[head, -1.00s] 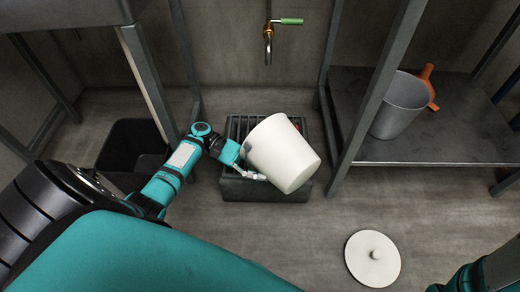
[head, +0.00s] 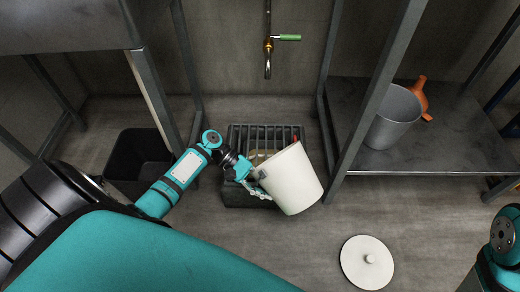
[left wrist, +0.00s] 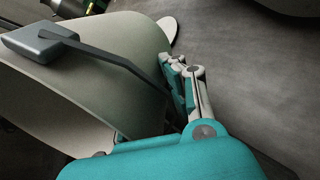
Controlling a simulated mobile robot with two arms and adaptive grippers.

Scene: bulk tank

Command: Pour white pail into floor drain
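The white pail (head: 290,180) is held tilted over the front right part of the floor drain (head: 245,195), a dark box with a slatted grate. My left gripper (head: 258,186) is at the pail's left side. In the left wrist view, its fingers (left wrist: 188,85) are closed up by the dark handle bar of the pail (left wrist: 110,75). The inside of the pail is hidden in the head view. Something tan shows at the grate beside the pail. My right gripper is out of view.
A white round lid (head: 367,262) lies on the floor at the lower right. A grey bucket (head: 392,118) and an orange funnel (head: 421,98) stand on the right shelf. A black bin (head: 135,160) is at the left. A tap (head: 268,60) hangs above the drain.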

